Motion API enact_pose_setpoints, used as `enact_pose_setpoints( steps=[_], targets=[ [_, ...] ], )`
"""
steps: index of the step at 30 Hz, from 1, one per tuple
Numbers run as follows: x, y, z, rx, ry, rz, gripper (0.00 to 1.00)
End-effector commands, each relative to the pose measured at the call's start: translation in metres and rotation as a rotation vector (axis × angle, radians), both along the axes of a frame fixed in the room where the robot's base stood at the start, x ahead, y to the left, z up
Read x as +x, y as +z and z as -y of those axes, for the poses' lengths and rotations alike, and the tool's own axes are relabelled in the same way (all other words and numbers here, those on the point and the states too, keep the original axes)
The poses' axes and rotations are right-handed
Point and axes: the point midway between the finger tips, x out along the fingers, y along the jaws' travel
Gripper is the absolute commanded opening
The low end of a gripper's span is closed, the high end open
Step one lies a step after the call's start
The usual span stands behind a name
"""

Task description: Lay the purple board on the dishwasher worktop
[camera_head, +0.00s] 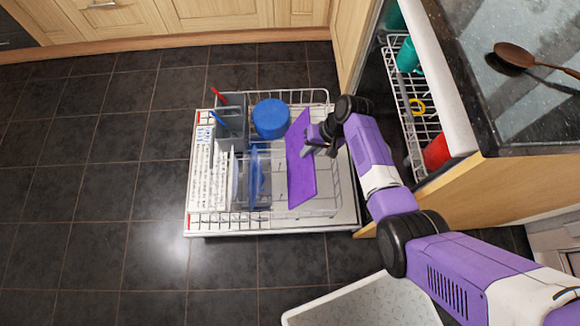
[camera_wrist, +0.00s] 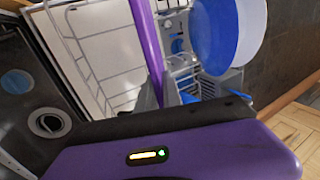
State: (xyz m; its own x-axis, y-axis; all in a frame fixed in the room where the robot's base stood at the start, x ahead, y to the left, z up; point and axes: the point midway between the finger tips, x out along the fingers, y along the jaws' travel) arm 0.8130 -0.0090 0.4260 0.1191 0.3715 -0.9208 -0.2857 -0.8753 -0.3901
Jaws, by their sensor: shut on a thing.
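The purple board (camera_head: 302,186) stands on edge, leaning a little, in the right part of the dishwasher's pulled-out rack (camera_head: 330,210). In the wrist view the board (camera_wrist: 148,45) shows as a narrow purple strip, edge-on. My gripper (camera_head: 311,149) is shut on the board near its upper right edge. The dishwasher worktop (camera_head: 475,60) is the dark speckled granite surface at the upper right, higher than the rack.
A blue tub (camera_head: 271,118), blue plates (camera_head: 256,177) and a grey cutlery basket (camera_head: 234,115) stand in the rack, left of the board. A wooden spoon (camera_head: 516,54) lies on the worktop; the granite nearer the front is clear. A side wire shelf (camera_head: 405,105) holds bottles.

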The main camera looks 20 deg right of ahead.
Motion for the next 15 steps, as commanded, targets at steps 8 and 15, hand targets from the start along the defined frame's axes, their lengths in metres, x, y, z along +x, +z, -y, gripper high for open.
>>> enact_pose_setpoints(
  steps=[8,15],
  targets=[
    [-0.001,0.011,0.004,0.0,-0.001,0.002,0.0],
    [-0.001,0.024,0.006,0.0,0.0,0.002,0.0]
  ],
)
